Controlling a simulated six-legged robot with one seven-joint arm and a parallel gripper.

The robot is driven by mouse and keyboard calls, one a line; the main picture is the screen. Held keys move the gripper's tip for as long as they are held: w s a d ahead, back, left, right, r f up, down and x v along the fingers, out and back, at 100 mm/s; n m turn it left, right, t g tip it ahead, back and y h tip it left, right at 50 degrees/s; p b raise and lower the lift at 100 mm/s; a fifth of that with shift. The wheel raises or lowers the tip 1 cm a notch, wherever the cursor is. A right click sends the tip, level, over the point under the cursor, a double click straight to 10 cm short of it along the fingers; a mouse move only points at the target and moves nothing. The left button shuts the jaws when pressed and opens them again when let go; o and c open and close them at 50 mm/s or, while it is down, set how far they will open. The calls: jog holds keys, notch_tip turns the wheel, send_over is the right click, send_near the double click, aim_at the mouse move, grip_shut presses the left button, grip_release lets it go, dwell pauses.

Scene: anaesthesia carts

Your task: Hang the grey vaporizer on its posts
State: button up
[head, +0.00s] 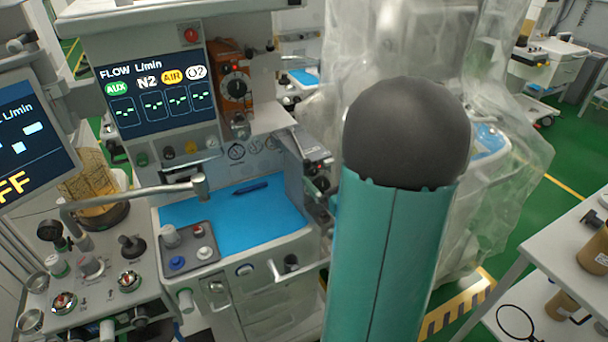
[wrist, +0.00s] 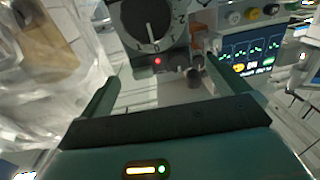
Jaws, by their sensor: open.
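In the wrist view, which looks upside down, a grey body with a large dark dial (wrist: 150,22), taken as the grey vaporizer, stands at the top centre. A small red light shows below its dial. My gripper (wrist: 164,76) is open, its teal fingers apart on either side of the view. The dial lies beyond the fingertips, and nothing is visibly held. In the head view, my arm hides the gripper. An orange vaporizer (head: 235,82) is mounted beside the flow screen. I cannot clearly make out the posts.
The anaesthesia cart has a flow screen (head: 155,88) and a blue worktop mat (head: 235,218) with a pen on it. A clear plastic-draped unit (head: 500,190) stands to the right. A white shelf trolley (head: 560,245) with brown containers is at the right edge.

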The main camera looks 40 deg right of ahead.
aim_at(312, 158)
jog(key=x, duration=0.8)
jog(key=shift+w, duration=0.2)
jog(key=c, duration=1.8)
jog(key=shift+r, duration=0.1)
jog(key=shift+c, duration=0.8)
jog(key=shift+r, duration=0.1)
